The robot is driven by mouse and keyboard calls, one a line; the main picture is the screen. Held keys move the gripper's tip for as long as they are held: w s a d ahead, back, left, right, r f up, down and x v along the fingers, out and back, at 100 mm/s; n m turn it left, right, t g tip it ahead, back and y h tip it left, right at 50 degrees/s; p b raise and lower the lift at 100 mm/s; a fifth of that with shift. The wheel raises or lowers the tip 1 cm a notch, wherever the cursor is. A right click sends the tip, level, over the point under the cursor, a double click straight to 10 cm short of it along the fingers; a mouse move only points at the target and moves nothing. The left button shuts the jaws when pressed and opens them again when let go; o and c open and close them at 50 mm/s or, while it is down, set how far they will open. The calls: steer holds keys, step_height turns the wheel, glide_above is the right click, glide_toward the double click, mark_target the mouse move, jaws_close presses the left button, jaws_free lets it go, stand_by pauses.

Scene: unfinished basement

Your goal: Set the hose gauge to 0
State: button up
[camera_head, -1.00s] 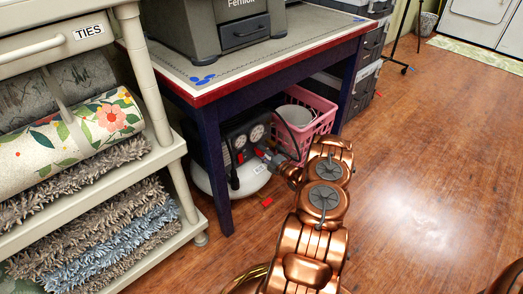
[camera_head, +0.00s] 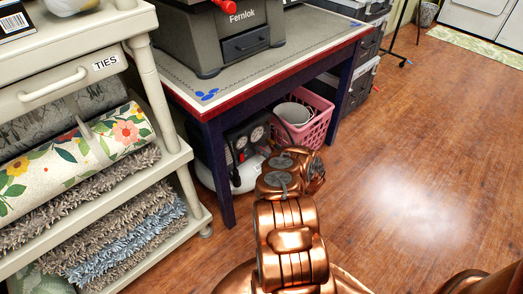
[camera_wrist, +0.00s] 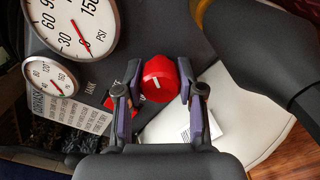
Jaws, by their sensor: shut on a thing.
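In the wrist view, my gripper (camera_wrist: 158,98) has its two fingers on either side of a red knob (camera_wrist: 158,78) on the compressor's dark panel, shut on it. A large white gauge (camera_wrist: 62,14) marked PSI is at upper left, its red needle pointing close to the 0. A smaller white gauge (camera_wrist: 42,70) sits below it, its exact reading too small to tell. In the head view, the compressor panel (camera_head: 240,137) is under the table, above its white tank (camera_head: 246,181). There my arm hides my gripper and the knob.
The table (camera_head: 230,103) stands over the compressor, with a leg (camera_head: 219,180) left of my arm. A pink basket (camera_head: 320,125) is just behind it. A cream shelf (camera_head: 168,165) with rolled rugs stands at left. The wooden floor (camera_head: 400,190) at right is clear.

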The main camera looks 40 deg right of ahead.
steer(key=n+b, duration=0.1)
steer(key=n, duration=0.1)
steer(key=n+b, duration=0.2)
steer(key=shift+f+n, duration=0.2)
steer(key=shift+n, duration=0.1)
steer(key=shift+r+n+b, duration=0.2)
steer(key=shift+n+b, duration=1.2)
steer(key=shift+n, duration=0.2)
steer(key=shift+r, duration=0.1)
steer(key=o, duration=1.1)
steer(key=shift+o, duration=0.2)
steer(key=s, duration=1.2)
steer(key=shift+a, duration=0.15)
